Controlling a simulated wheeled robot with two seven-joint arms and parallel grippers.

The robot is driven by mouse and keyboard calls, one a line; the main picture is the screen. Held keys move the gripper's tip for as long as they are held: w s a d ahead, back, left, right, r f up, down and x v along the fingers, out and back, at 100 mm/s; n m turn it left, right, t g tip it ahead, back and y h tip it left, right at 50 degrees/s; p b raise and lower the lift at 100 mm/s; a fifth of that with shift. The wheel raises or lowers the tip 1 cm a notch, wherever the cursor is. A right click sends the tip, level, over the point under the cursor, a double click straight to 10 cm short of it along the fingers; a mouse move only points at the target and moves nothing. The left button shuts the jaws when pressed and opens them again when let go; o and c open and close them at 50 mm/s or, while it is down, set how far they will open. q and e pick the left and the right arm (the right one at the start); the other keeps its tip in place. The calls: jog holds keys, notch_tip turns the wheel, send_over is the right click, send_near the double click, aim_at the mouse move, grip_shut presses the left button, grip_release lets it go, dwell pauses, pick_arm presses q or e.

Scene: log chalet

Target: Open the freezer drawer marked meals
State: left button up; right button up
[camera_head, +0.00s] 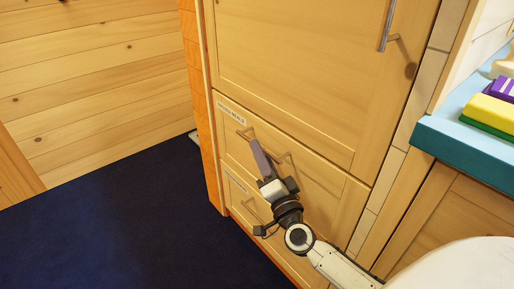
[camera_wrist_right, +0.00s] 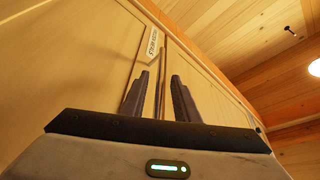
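The upper drawer (camera_head: 322,186) of the wooden cabinet is closed. Its white label (camera_head: 231,112) is small but seems to end in "meals"; the label also shows in the right wrist view (camera_wrist_right: 153,42), at a slant. My right gripper (camera_head: 259,149) is at this drawer's front, over its metal bar handle (camera_head: 283,156). In the right wrist view, the two dark fingers (camera_wrist_right: 160,98) stand apart with the handle bar (camera_wrist_right: 161,75) between them and a gap on each side. The gripper partly hides the handle in the head view. My left gripper is not in view.
A lower drawer with its own label (camera_head: 236,181) sits beneath, closed. A tall closed door (camera_head: 290,70) with a vertical handle (camera_head: 387,25) is above. A blue counter (camera_head: 465,140) holding a yellow and green block (camera_head: 492,113) is at right. Dark blue floor (camera_head: 120,225) is clear at left.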

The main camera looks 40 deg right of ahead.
jog(key=shift+x, duration=1.55)
jog(key=shift+c, duration=0.4)
grip_shut()
